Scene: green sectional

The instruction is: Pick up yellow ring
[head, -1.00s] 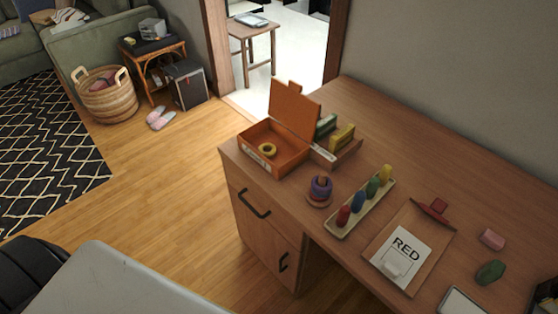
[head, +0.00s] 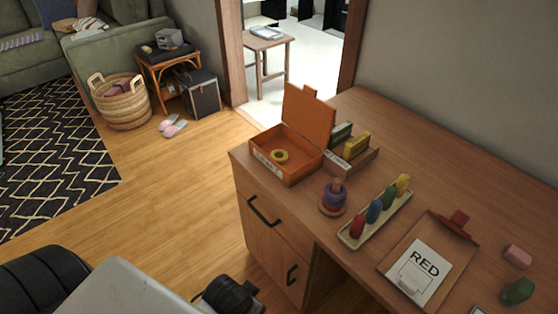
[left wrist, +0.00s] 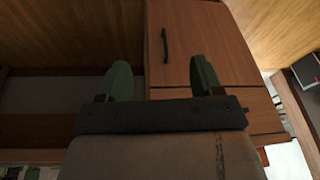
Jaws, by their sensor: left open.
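The yellow ring (head: 280,156) lies inside the open orange box (head: 290,176) at the desk's near left corner. The box's lid stands up at its back. The ring does not show in the left wrist view. My left gripper (left wrist: 160,80) is open and empty in the left wrist view, with its two green fingers apart in front of the desk's drawer fronts. In the head view only dark and grey parts of my body show at the bottom left, and no gripper fingers are seen. My right gripper is not in view.
On the desk (head: 400,130), right of the box, are a small divided tray (head: 362,160), a ring stacker (head: 333,198), a peg tray (head: 375,218) and a clipboard (head: 427,262). Drawers with black handles (head: 262,211) are below.

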